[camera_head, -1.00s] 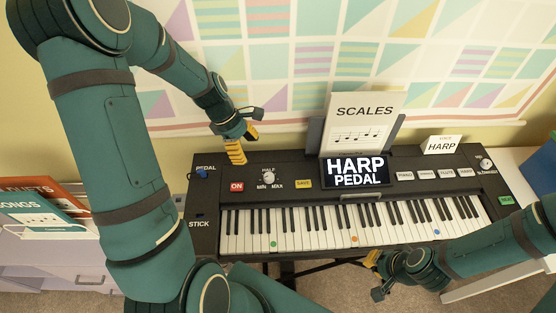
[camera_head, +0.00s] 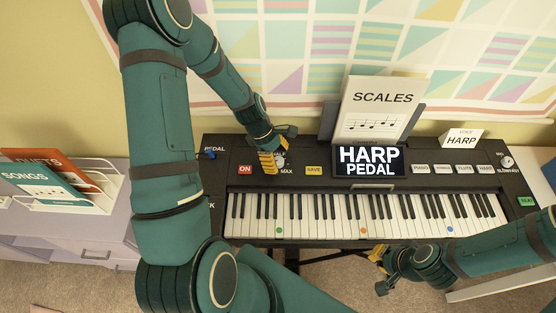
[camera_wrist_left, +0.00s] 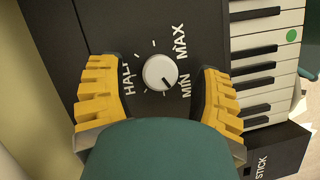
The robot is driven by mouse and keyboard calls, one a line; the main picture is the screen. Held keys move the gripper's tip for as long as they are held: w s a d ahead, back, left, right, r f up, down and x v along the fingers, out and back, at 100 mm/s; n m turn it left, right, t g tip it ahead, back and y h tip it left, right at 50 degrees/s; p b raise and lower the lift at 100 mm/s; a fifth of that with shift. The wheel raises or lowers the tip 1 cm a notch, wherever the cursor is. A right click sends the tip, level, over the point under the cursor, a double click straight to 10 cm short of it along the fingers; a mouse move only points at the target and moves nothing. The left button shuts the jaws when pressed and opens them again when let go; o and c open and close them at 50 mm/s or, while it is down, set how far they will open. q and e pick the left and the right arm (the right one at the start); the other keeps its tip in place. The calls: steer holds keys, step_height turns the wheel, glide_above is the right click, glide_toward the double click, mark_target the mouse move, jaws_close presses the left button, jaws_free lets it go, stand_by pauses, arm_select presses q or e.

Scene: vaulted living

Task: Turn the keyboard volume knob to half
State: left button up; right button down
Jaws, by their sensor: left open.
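The black keyboard (camera_head: 225,180) stands against the wall. Its white volume knob (camera_wrist_left: 160,72) shows whole in the left wrist view, ringed by tick marks and the words HALF, MAX and MIN. The knob's dark pointer mark is turned toward MIN. My left gripper (camera_head: 268,162) is over the knob and largely hides it in the head view. In the left wrist view its yellow fingers are open, one on each side of the knob, with gaps to it. My right gripper (camera_head: 378,254) is by the keyboard's front edge; its opening is unclear.
The lit HARP PEDAL screen (camera_head: 368,161) and SCALES sheet (camera_head: 383,100) stand right of the knob. The red ON button (camera_head: 245,169) is left of it and the yellow SAVE button (camera_head: 314,170) right. A book rack (camera_head: 100,205) stands at the far left.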

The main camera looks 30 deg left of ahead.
arm_select(q)
steer(key=shift+d+f, duration=0.1)
steer(key=shift+f, duration=0.2)
jaws_close()
steer(key=shift+m, duration=0.3)
